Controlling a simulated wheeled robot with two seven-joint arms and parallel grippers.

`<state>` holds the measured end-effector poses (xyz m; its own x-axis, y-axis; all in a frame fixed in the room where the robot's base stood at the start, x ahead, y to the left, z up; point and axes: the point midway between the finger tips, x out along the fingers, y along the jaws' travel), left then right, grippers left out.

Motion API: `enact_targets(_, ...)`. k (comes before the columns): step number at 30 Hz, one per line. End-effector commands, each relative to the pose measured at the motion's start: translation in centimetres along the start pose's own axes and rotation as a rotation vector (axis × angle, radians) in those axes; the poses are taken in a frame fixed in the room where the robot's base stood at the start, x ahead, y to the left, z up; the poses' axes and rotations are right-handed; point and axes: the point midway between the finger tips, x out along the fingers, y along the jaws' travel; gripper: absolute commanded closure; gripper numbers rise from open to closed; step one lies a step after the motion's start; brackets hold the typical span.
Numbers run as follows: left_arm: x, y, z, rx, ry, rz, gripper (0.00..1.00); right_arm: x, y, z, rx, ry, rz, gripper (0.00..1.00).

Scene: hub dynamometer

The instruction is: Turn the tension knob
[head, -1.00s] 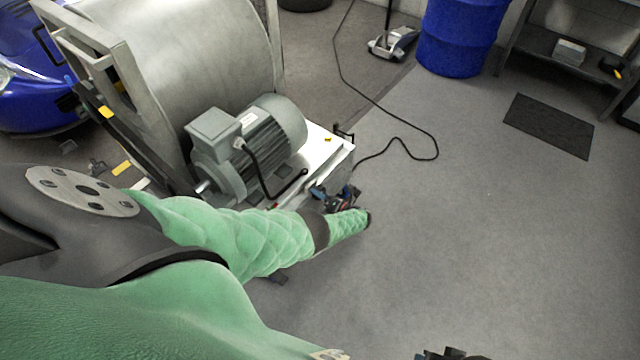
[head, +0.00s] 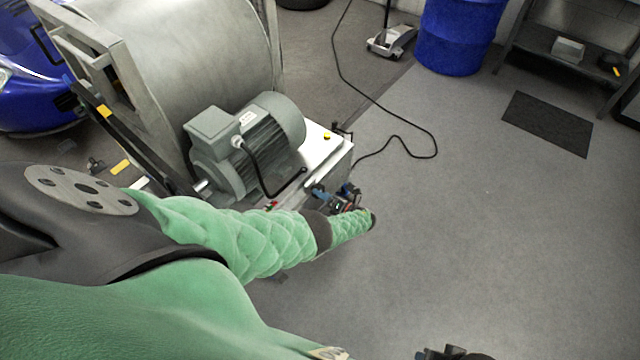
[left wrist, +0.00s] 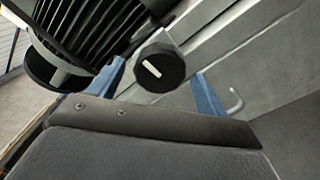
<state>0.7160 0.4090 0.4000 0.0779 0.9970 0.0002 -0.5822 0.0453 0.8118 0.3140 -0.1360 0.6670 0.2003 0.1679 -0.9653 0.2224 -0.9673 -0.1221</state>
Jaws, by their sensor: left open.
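The tension knob (left wrist: 160,68) is black and round with a white pointer line, on a grey metal face in the left wrist view. My left gripper (left wrist: 162,86) is open, with one blue finger on each side of the knob. I cannot tell whether the fingers touch it. In the head view, my left gripper (head: 338,196) is at the near right corner of the dynamometer's bench, partly hidden by my green forearm. I cannot make out the knob there. A dark part of my right gripper (head: 452,353) shows at the bottom edge, fingers not visible.
A grey electric motor (head: 245,145) and a large steel drum (head: 185,65) stand on the bench. A bent metal rod (left wrist: 236,100) is right of the knob. A black cable (head: 400,138) lies on the floor. The floor on the right is clear up to a dark mat (head: 547,124).

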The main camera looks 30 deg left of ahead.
Motion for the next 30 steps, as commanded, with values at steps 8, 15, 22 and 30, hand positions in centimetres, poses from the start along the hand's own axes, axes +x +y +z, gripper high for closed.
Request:
enact_targets(8,-4.4,-0.1,0.0,0.000,0.000,-0.002,0.23,0.0,-0.3,0.0,0.008,0.001,-0.007,0.46)
enact_targets(15,-5.8,-0.1,0.0,0.000,0.000,-0.001,0.23,0.1,-0.5,-0.1,0.010,0.004,-0.011,0.46)
enact_targets(22,-5.7,-0.1,0.0,0.000,0.000,-0.001,0.23,0.1,-0.3,-0.1,0.005,0.004,-0.006,0.46)
enact_targets(30,-5.7,-0.1,0.0,-0.016,0.000,-0.001,0.23,0.1,0.1,-0.1,-0.004,0.003,0.001,0.46)
